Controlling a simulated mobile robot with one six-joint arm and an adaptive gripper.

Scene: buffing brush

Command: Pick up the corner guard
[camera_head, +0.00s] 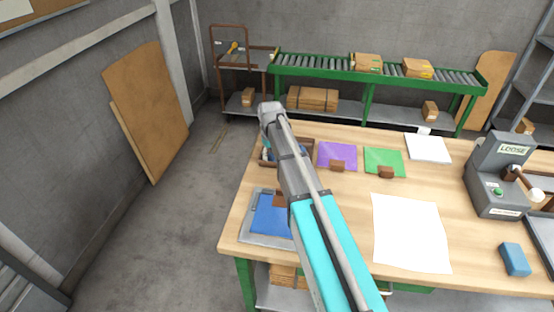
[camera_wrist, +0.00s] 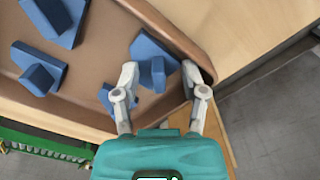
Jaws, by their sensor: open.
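Several blue corner guards lie in a brown tray (camera_wrist: 98,48) in the wrist view. One corner guard (camera_wrist: 153,58) lies near the tray's corner, between and just past the tips of my gripper's fingers (camera_wrist: 161,72). My gripper is open, and I cannot tell whether a finger touches that guard. Another blue piece (camera_wrist: 106,98) is partly hidden behind the left finger. Two more guards (camera_wrist: 38,70) (camera_wrist: 56,18) lie further left. In the head view, my arm covers much of the tray (camera_head: 313,153), and my fingers are hidden.
The tray stands at the back left of the wooden workbench (camera_head: 345,205). Purple (camera_head: 338,153) and green (camera_head: 383,160) mats lie right of it, a blue mat (camera_head: 270,218) in front. A grey machine (camera_head: 493,180) stands at the right. A green roller conveyor (camera_head: 325,72) is behind.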

